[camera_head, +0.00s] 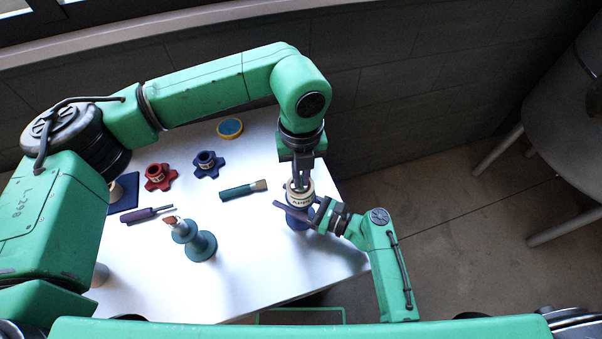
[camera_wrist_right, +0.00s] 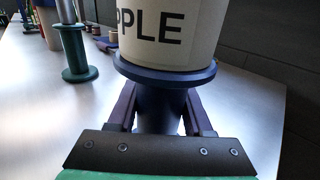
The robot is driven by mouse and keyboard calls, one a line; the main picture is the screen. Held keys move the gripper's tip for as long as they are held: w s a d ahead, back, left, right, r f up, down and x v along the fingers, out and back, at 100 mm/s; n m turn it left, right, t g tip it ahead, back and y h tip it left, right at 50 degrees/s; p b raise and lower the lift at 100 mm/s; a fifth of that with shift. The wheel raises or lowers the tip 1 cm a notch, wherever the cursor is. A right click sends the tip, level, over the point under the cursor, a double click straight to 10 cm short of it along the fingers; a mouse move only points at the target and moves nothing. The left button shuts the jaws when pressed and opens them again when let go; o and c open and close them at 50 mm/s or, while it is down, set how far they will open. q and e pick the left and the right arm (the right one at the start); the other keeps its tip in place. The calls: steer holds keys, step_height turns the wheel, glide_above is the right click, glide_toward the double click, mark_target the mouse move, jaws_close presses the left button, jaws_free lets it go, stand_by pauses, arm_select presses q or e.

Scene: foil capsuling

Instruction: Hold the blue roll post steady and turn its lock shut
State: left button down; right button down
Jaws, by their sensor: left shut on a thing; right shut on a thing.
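The blue roll post (camera_head: 297,221) stands upright near the table's right edge, with a cream lettered roll (camera_head: 299,199) on it. In the right wrist view, the post's dark blue stem (camera_wrist_right: 158,112) and flange (camera_wrist_right: 165,78) show below the roll (camera_wrist_right: 175,35). My right gripper (camera_head: 318,214) comes from the right and is shut around the stem below the flange; its fingers also show in the wrist view (camera_wrist_right: 158,108). My left gripper (camera_head: 301,183) points down from above and is shut on the top of the post. Its fingers hide the lock, so its turn cannot be seen.
A teal spool post (camera_head: 201,244) stands left of the blue post. A red star knob (camera_head: 160,177), a blue star knob (camera_head: 208,164), a green-handled tool (camera_head: 243,190), a purple-handled tool (camera_head: 147,214) and a yellow-rimmed disc (camera_head: 229,128) lie on the white table (camera_head: 250,270).

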arm_select(q)
steer(key=shift+n, duration=0.8)
arm_select(e)
steer(key=shift+f, duration=0.1)
arm_select(q)
steer(key=c, duration=1)
jaws_free()
step_height(320, 180, up, 12)
arm_select(e)
steer(key=shift+c, duration=1.2)
jaws_free()
